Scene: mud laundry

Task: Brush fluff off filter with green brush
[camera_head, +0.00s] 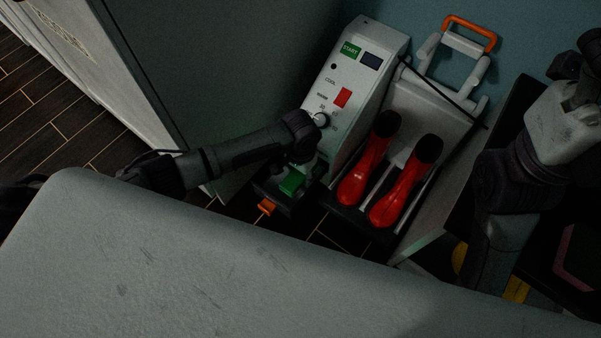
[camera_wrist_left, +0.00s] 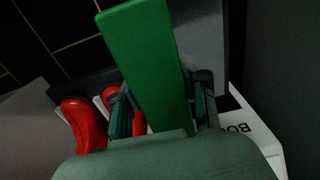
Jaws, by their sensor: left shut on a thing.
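The green brush (camera_head: 292,180) shows as a small green block under my left gripper in the head view. In the left wrist view the brush (camera_wrist_left: 150,60) is a long green bar. My left gripper (camera_wrist_left: 163,108) is shut on it, with a dark finger on each side. In the head view the gripper hangs beside the front of the white machine. A dark tray-like part with an orange tab (camera_head: 267,207) lies just below the brush; I cannot tell whether it is the filter. Bristles and fluff are not visible. My right arm is at the right, its fingers hidden.
The white machine (camera_head: 340,100) with a red button stands behind my left gripper. Red boots (camera_head: 405,185) stand on a rack to its right. A white frame with an orange handle (camera_head: 470,32) is behind them. A grey cabinet (camera_head: 230,60) stands at the left.

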